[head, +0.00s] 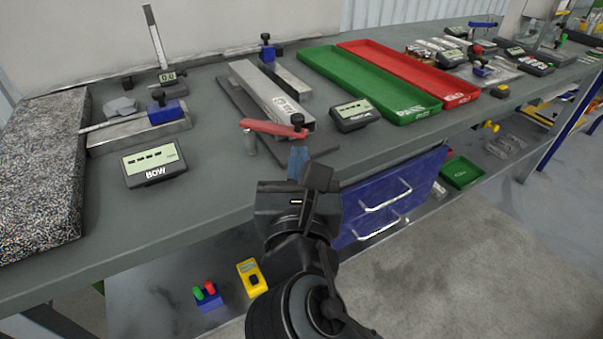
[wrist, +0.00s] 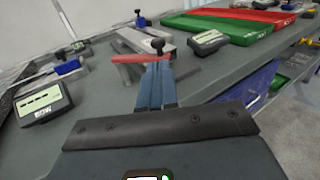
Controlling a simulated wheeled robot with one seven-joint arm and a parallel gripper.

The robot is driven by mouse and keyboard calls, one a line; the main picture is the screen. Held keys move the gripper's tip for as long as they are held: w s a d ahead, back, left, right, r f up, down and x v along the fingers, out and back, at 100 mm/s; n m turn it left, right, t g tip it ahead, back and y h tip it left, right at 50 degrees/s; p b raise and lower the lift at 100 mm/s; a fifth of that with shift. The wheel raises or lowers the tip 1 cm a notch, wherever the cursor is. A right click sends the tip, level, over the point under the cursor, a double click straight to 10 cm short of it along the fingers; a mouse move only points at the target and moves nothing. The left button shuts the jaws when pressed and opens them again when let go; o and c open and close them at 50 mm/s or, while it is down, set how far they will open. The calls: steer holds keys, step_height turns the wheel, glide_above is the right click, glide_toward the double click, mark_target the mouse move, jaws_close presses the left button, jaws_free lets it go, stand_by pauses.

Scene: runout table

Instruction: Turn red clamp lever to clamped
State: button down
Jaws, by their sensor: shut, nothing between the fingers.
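The red clamp lever (head: 272,128) lies roughly level near the front end of a metal bar fixture (head: 262,92), with a dark round knob at its right end. In the wrist view the red lever (wrist: 138,58) shows just beyond my fingertips. My gripper (head: 298,153) is shut and empty, its blue fingers pointing at the lever from the front. In the wrist view the fingers (wrist: 157,70) are side by side and overlap the lever's lower edge. I cannot tell whether they touch it. A small metal post (head: 250,143) stands under the lever's left end.
Green (head: 365,84) and red (head: 410,72) trays lie at the back right. A granite block (head: 42,165) is at far left. Bare table lies between the BOW box and the fixture.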

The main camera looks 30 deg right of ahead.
mark_target(299, 122)
steer(key=x, duration=0.8)
steer(key=shift+w, duration=0.3)
steer(key=shift+d, duration=0.1)
